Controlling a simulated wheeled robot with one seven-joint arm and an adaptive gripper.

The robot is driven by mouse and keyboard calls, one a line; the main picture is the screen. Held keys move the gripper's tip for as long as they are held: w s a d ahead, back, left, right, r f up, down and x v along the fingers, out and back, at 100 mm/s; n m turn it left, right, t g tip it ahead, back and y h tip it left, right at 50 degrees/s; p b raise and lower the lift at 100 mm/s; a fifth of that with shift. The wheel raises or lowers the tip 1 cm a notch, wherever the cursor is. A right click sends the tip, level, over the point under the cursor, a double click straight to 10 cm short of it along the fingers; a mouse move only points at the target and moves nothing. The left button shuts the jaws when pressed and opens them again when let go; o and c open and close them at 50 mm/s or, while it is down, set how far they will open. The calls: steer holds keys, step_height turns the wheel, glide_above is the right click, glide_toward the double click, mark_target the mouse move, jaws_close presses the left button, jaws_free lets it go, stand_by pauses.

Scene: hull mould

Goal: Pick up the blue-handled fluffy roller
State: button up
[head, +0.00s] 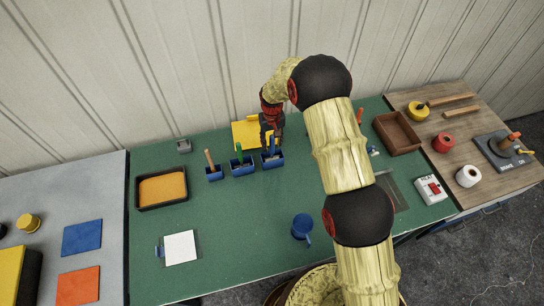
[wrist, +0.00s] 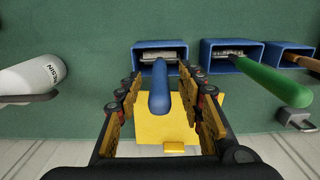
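The blue-handled roller (wrist: 159,92) stands in a blue holder box (wrist: 143,45), its handle pointing up toward the wrist camera. A pale part shows inside the box, but most of the roller head is hidden. In the wrist view my gripper (wrist: 163,100) is open, with one finger on each side of the blue handle and a visible gap on both sides. In the head view my gripper (head: 270,122) is above the rightmost blue holder (head: 273,162), and the blue handle (head: 271,142) shows just below it.
A green-handled tool (wrist: 270,80) stands in the neighbouring box (wrist: 212,43), with a wooden-handled one (head: 210,160) beyond. A yellow sheet (wrist: 165,122) lies behind the holders. The green table's front has free room around a blue mug (head: 301,226).

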steer(key=shift+f, duration=0.45)
steer(key=shift+c, duration=0.5)
jaws_close()
